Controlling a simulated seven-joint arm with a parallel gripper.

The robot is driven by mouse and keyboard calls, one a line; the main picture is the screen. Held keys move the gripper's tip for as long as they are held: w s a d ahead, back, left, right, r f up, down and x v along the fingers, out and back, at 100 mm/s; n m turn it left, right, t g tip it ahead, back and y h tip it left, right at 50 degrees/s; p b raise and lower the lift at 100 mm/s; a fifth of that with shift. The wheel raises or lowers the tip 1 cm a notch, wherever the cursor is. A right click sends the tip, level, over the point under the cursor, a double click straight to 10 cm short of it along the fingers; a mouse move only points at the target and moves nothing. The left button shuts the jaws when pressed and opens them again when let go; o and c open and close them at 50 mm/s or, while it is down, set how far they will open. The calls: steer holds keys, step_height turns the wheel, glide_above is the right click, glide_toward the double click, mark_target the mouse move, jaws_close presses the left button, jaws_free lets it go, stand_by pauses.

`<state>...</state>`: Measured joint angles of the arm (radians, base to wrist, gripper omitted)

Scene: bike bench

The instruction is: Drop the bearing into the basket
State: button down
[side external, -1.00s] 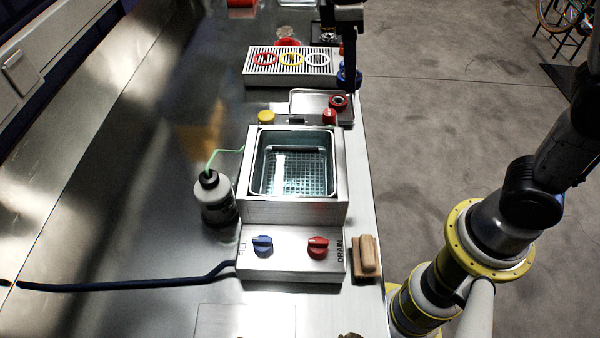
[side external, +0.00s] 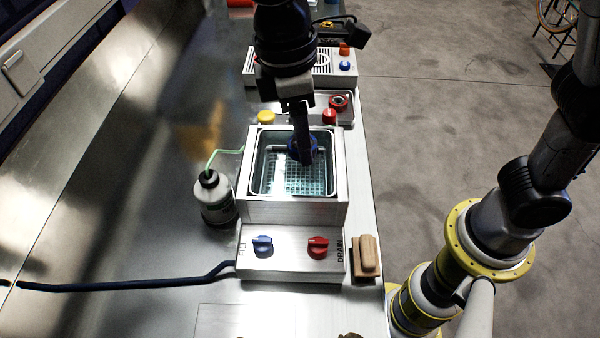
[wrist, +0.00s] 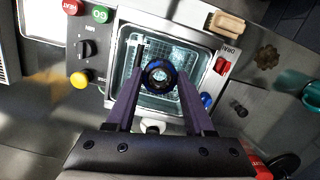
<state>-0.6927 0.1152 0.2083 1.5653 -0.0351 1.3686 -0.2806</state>
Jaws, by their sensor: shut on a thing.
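The bearing, a dark ring with a blue edge, is held between the fingertips of my gripper (wrist: 158,90). The bearing (wrist: 159,75) shows from above in the wrist view, and as a blue ring in the side view (side external: 302,149). My gripper is shut on it and points down over the basin. The wire mesh basket (side external: 272,175) sits inside the steel basin and shows under the bearing in the wrist view (wrist: 130,62). The bearing appears over the basket's far right part; its exact height above the mesh is hard to tell.
The bath's control panel has a blue knob (side external: 262,245) and a red knob (side external: 318,246). A grey bottle (side external: 215,198) stands left of the bath, and a wooden-handled brush (side external: 366,256) lies at the right. A yellow button (side external: 266,117) and a red button (side external: 329,116) are behind it.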

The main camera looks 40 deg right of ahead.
steer(key=shift+f, duration=1.45)
steer(key=shift+c, duration=1)
jaws_free()
steer(key=shift+r, duration=0.1)
step_height(320, 180, up, 14)
steer(key=a, duration=0.1)
steer(key=shift+w+a+f, duration=0.2)
steer(key=shift+w, duration=0.25)
